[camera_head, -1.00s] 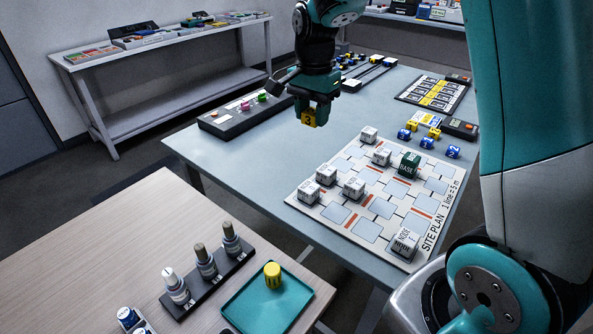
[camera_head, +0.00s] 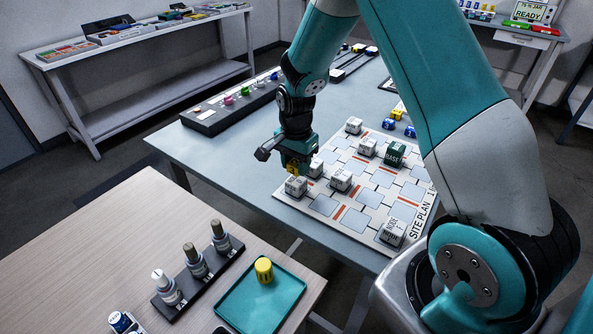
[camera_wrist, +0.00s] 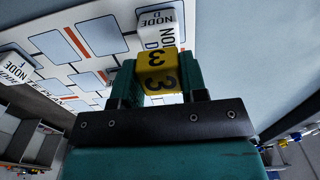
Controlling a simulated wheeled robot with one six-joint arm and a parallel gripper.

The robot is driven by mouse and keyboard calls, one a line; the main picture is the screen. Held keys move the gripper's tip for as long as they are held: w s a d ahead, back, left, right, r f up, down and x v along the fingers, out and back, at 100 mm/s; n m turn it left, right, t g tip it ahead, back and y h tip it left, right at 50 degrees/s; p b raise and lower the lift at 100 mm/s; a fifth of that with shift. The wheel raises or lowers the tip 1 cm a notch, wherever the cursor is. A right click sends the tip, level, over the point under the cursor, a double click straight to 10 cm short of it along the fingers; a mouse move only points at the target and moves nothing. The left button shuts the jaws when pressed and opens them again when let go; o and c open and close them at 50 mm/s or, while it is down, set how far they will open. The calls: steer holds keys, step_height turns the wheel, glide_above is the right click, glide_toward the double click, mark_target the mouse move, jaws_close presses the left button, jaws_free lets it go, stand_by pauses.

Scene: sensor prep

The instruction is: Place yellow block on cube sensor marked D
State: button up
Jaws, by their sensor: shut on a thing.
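My gripper (camera_head: 296,158) is shut on a yellow block (camera_wrist: 157,72) with black 3s on its faces. The block also shows in the head view (camera_head: 292,168), partly hidden by the fingers, near the left corner of the site plan board. In the wrist view, the white cube marked NODE D (camera_wrist: 160,20) lies just beyond the block, which partly covers it. In the head view, two white cubes (camera_head: 296,187) (camera_head: 316,168) stand close to the block. Their letters are too small to read there, so I cannot tell which is D. I cannot tell whether the block touches a cube.
The site plan board (camera_head: 318,205) carries several more white cubes, a green BASE cube (camera_head: 395,153) and a NODE cube (camera_head: 391,232) near its front corner. A wooden table (camera_head: 120,235) in front holds bottles and a teal tray (camera_head: 240,300) with a yellow cylinder (camera_head: 264,268).

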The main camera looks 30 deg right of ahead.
mark_target(296, 172)
steer(key=shift+f, duration=1.35)
steer(key=shift+f, duration=0.2)
steer(key=o, duration=0.9)
steer(key=shift+r, duration=0.1)
